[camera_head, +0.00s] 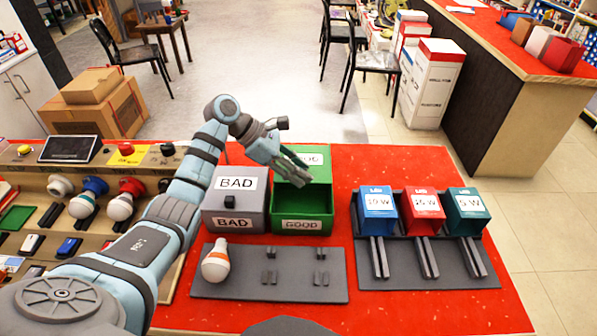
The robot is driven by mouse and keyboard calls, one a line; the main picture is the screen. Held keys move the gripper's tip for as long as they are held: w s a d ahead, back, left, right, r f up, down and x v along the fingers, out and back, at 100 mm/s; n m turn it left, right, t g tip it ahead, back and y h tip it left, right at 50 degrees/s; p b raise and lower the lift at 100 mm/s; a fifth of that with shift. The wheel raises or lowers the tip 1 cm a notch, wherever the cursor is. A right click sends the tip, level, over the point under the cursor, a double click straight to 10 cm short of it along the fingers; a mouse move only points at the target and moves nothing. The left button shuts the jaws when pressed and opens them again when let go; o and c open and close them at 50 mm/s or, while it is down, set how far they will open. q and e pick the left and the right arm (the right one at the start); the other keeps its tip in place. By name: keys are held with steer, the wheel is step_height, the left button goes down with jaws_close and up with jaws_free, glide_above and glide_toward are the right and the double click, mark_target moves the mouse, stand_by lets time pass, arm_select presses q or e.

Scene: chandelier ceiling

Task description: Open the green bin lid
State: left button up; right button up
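The green bin (303,225), labelled GOOD on its front, stands on the red table right of the grey bin. Its lid (318,160), also labelled GOOD, is raised at the back, and the dark green inside of the bin shows. My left gripper (299,172) is over the left part of the bin's opening, in front of the raised lid, and hides part of it. Whether its fingers touch the lid, or are open or shut, I cannot tell. My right gripper is not in view.
The grey BAD bin (247,214) is closed, directly left of the green bin. Blue, red and teal boxes (423,208) sit on a dark rack at right. Left are several bulbs on a wooden stand.

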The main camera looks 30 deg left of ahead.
arm_select(q)
steer(key=shift+s+r, duration=0.1)
steer(key=shift+r, duration=0.05)
steer(key=v, duration=1.1)
steer(key=shift+a+r, duration=0.25)
steer(key=shift+a, duration=0.1)
